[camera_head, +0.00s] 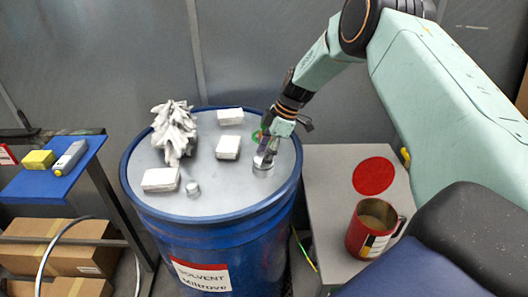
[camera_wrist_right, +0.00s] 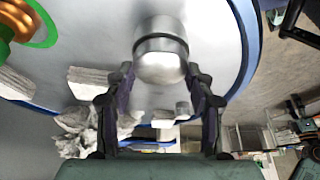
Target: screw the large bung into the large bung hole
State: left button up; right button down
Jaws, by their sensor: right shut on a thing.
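The large bung (camera_head: 263,168) is a silvery metal cylinder at the right side of the blue drum's grey lid (camera_head: 215,190). In the wrist view the bung (camera_wrist_right: 162,45) has a dark ring around it and sits between my fingertips. My right gripper (camera_head: 268,151) reaches down from above and is shut on the bung; its fingers also show in the wrist view (camera_wrist_right: 160,76). The bung is at or just above the lid; the large bung hole is hidden, and I cannot tell whether the threads are engaged. My left gripper is not in view.
A white crumpled heap (camera_head: 174,130), white blocks (camera_head: 160,179) and a small silvery cap (camera_head: 193,188) lie on the lid. A green and orange ring (camera_wrist_right: 22,22) is close by the gripper. A red mug (camera_head: 371,230) stands on the grey side table (camera_head: 325,190).

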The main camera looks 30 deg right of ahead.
jog(key=shift+s+m+t+p, duration=0.3)
jog(key=shift+m+p, duration=0.35)
jog(key=shift+m, duration=0.45)
jog(key=shift+f+m+t+h+p, duration=0.15)
jog(key=shift+m+t+h+p, duration=0.2)
jog(key=shift+m, duration=0.55)
jog(key=shift+f, duration=0.1)
jog(key=shift+s+a+r+m+t+h+p, duration=0.1)
jog(key=shift+m+t+h+p, duration=0.1)
jog(key=shift+m+p, duration=0.25)
jog(key=shift+a+r+m+t+h+p, duration=0.1)
jog(key=shift+m+h+p, duration=0.1)
jog(key=shift+m, duration=0.45)
jog(key=shift+m+h+p, duration=0.25)
jog(key=shift+m+p, duration=0.4)
jog(key=shift+m, duration=0.35)
jog(key=shift+d+f+m, duration=0.1)
jog(key=shift+f+m, duration=0.1)
jog(key=shift+m, duration=0.2)
